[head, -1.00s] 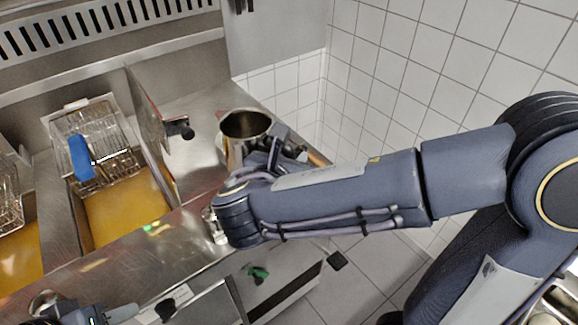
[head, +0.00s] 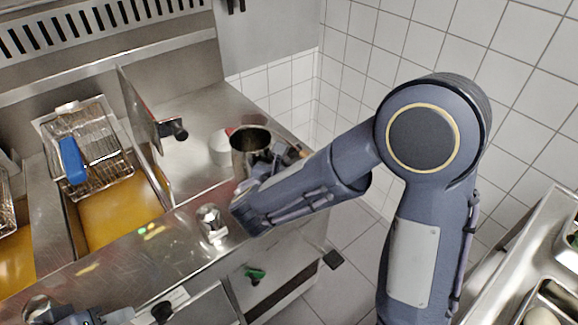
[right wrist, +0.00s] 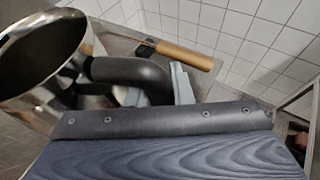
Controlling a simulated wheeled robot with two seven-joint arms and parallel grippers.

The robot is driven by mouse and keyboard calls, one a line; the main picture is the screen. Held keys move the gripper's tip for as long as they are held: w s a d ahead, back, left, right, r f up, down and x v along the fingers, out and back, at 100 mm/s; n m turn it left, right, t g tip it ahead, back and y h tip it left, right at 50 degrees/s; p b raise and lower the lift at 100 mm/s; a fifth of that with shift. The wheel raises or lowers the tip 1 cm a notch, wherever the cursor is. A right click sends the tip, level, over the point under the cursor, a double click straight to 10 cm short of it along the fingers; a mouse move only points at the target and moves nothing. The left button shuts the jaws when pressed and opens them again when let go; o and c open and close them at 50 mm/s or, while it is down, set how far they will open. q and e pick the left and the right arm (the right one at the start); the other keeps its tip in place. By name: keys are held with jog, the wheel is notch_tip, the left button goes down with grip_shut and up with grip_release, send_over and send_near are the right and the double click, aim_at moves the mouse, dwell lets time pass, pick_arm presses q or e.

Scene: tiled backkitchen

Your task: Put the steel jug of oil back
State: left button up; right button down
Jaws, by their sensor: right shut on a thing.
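The steel jug (head: 240,163) is upright, with its dark open mouth facing up, over the right part of the steel counter. In the right wrist view the jug (right wrist: 35,75) fills the left side, with its black handle (right wrist: 130,74) reaching toward my gripper. My right gripper (right wrist: 182,85) is shut on that handle. In the head view the right gripper (head: 277,163) is partly hidden beside the jug. I cannot tell whether the jug's base touches the counter. Part of my left gripper (head: 112,317) shows at the bottom left; its fingertips are unclear.
A white round thing (head: 221,148) stands just left of the jug. A shiny steel piece (head: 210,218) sits near the counter's front edge. The fryer with yellow oil (head: 122,210) and a wire basket (head: 105,155) is left. A wooden handle (right wrist: 182,54) lies beyond my gripper.

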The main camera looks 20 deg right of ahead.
jog(key=shift+f, duration=0.15)
jog(key=c, duration=1.3)
grip_release()
